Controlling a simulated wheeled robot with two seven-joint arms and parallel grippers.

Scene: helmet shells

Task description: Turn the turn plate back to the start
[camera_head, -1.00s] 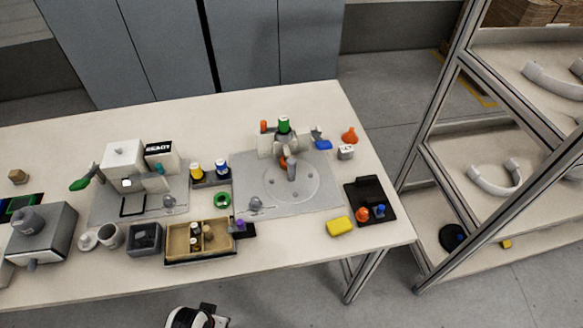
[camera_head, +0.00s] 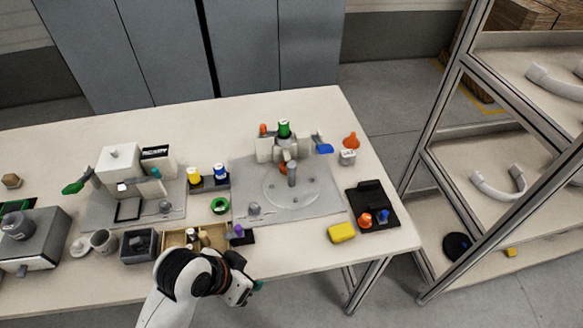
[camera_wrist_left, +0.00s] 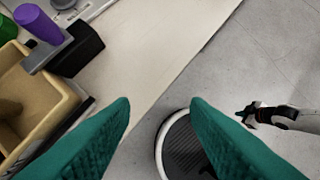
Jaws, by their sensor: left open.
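The turn plate (camera_head: 275,192) is a pale round disc lying flat in the grey mat right of the table's middle. A grey upright post (camera_head: 292,175) stands at its back, under a machine head with a green cap (camera_head: 284,129). A small grey knob (camera_head: 254,208) stands at the plate's front left. My left gripper (camera_head: 254,288) is in front of the table's front edge, well short of the plate. Its teal fingers are apart and empty in the left wrist view (camera_wrist_left: 160,112). My right gripper (camera_wrist_left: 262,113) seems to show small at the right there; its jaws are unclear.
A wooden tray (camera_head: 172,239), partly behind my left arm, and a purple piece (camera_head: 239,230) sit near the front edge. A yellow block (camera_head: 341,232) and black tray (camera_head: 381,211) lie right of the plate. A metal-framed shelf stands at the right.

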